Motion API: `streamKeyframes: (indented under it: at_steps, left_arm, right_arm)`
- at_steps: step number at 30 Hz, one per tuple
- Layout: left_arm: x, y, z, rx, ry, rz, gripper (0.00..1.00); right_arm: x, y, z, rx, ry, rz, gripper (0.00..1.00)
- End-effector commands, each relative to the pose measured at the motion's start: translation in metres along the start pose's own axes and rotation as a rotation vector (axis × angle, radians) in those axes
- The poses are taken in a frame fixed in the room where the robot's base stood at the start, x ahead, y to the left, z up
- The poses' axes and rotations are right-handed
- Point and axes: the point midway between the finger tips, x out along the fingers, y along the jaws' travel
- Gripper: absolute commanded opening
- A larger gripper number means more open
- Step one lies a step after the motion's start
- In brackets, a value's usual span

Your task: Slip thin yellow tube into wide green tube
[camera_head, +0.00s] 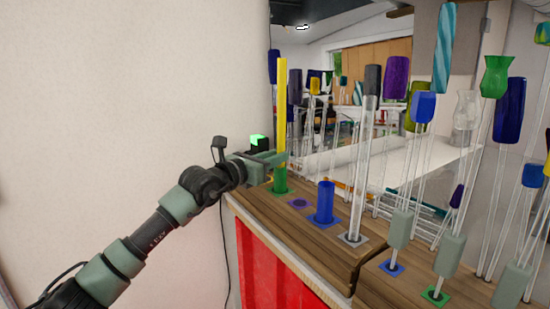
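The thin yellow tube (282,105) stands upright at the left end of the wooden bench. My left gripper (279,158) has its fingers around the lower part of this tube and appears shut on it. The wide green tube (280,184) stands upright on a green square directly below the yellow tube, in line with it. The fingers cover the place where the two tubes meet, so I cannot tell whether the yellow end is inside the green tube. My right gripper is not in view.
A short wide blue tube (324,204) and a clear rod with a dark grey top (372,80) stand to the right on the wooden bench (302,226). A flat purple square (299,203) is empty. Several clear rods with coloured tops crowd the right side. A pale wall (130,90) is at left.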

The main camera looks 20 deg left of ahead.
Motion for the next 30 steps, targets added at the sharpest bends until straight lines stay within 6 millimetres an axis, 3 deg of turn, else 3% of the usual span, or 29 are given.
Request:
streamKeyframes:
  at_steps: [1,3,14,24,30]
  left_arm:
    - [0.000,0.000,0.000,0.000,-0.001,0.000,0.31]
    - [0.000,0.000,0.000,0.000,-0.001,0.000,0.46]
    - [-0.004,0.000,-0.002,0.000,0.001,0.000,0.46]
    - [-0.056,0.000,-0.005,0.003,0.001,0.001,0.46]
    - [-0.076,0.000,-0.002,0.000,0.000,-0.001,0.46]
  right_arm:
    - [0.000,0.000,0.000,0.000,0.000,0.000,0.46]
    - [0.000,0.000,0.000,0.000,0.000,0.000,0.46]
    - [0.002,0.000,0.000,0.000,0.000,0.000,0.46]
    - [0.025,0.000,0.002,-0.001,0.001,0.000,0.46]
    - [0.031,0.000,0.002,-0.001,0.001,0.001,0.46]
